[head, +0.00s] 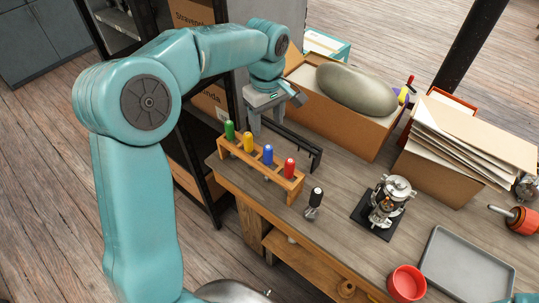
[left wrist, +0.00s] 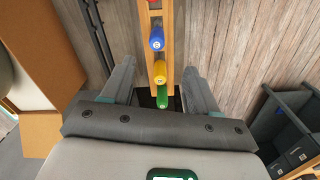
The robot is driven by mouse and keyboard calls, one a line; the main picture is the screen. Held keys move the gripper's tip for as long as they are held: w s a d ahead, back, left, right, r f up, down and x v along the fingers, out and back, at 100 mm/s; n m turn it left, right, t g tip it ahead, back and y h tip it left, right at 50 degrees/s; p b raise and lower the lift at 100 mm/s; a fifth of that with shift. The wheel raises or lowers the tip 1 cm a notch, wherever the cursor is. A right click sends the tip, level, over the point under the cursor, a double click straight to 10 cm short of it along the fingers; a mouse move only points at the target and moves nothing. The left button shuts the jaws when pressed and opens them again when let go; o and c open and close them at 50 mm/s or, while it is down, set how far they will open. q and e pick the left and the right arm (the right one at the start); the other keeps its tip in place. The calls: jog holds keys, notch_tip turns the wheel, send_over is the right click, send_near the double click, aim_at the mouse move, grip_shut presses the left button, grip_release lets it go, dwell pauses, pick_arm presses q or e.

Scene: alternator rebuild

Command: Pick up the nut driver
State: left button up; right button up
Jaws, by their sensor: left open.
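A wooden rack (head: 291,184) at the table's left edge holds upright drivers with coloured handles: green (head: 229,130), yellow (head: 248,141), blue (head: 268,154) and red (head: 289,167). Which one is the nut driver I cannot tell. A black-handled tool (head: 315,197) stands apart, right of the rack. My left gripper (head: 266,121) is open and empty, above and behind the rack's green and yellow end. In the left wrist view, the yellow handle (left wrist: 162,73) and green handle (left wrist: 162,97) show between its fingers (left wrist: 160,68), with the blue handle (left wrist: 157,38) beyond. My right gripper is not in view.
A black bar (head: 300,146) lies behind the rack. A cardboard box (head: 345,127) with a large grey-green object (head: 356,89) stands at the back. An alternator part (head: 391,199), a red cup (head: 407,283) and a grey tray (head: 466,267) occupy the right side.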

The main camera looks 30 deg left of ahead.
aim_at(269, 148)
pick_arm(q)
notch_tip(269, 148, down, 7)
jog(key=shift+w+a+f, duration=0.1)
jog(key=shift+w+f, duration=0.05)
jog(key=shift+f, duration=0.05)
jog(key=shift+s+d+f+p, duration=0.2)
jog(key=shift+s+f+p, duration=0.05)
jog(key=shift+f+p, duration=0.15)
jog(key=f, duration=0.1)
jog(key=f+p, duration=0.1)
jog(key=f, duration=0.2)
jog(key=shift+w+a+f, duration=0.1)
jog(key=shift+w+f, duration=0.3)
jog(key=shift+s, duration=0.2)
jog(key=shift+w+f, duration=0.1)
jog(key=shift+w, duration=0.1)
jog(key=c, duration=1.1)
jog(key=shift+s, duration=0.1)
grip_shut()
